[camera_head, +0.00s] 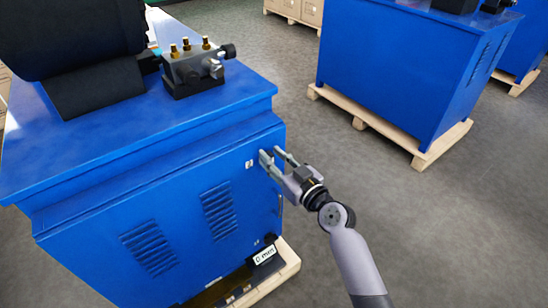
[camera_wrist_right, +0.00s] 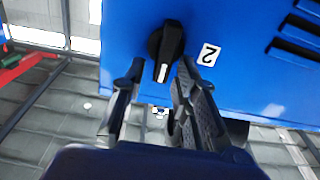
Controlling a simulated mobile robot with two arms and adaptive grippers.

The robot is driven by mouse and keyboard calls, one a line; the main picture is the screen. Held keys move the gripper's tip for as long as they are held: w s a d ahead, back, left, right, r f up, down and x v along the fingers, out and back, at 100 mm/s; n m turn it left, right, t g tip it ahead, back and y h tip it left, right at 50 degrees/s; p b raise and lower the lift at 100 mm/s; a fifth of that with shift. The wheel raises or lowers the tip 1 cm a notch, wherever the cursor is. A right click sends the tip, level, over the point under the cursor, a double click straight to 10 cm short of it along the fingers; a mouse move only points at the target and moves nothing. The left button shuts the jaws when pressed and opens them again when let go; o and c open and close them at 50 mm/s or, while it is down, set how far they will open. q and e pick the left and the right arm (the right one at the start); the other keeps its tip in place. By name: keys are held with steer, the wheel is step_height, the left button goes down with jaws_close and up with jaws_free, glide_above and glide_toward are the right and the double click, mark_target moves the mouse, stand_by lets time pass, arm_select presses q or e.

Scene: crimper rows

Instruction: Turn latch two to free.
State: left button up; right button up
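Latch two is a black rotary knob (camera_wrist_right: 166,42) with a white mark at one end of its grip, on the blue cabinet face. A white label reading 2 (camera_wrist_right: 208,54) sits beside it, and a small label also shows in the head view (camera_head: 249,164). My right gripper (camera_head: 271,154) is at the cabinet's right front edge. In the right wrist view its fingers (camera_wrist_right: 160,70) are apart, one on each side of the knob's marked end. Contact with the knob cannot be made out. In the head view the knob is not clearly visible. My left gripper is out of view.
The blue cabinet (camera_head: 120,215) has vent slots and stands on a wooden pallet (camera_head: 285,265). A valve block with brass fittings (camera_head: 195,68) sits on top. Another blue cabinet (camera_head: 400,70) stands behind to the right. Grey floor (camera_head: 450,230) is clear around my right arm.

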jaws_close()
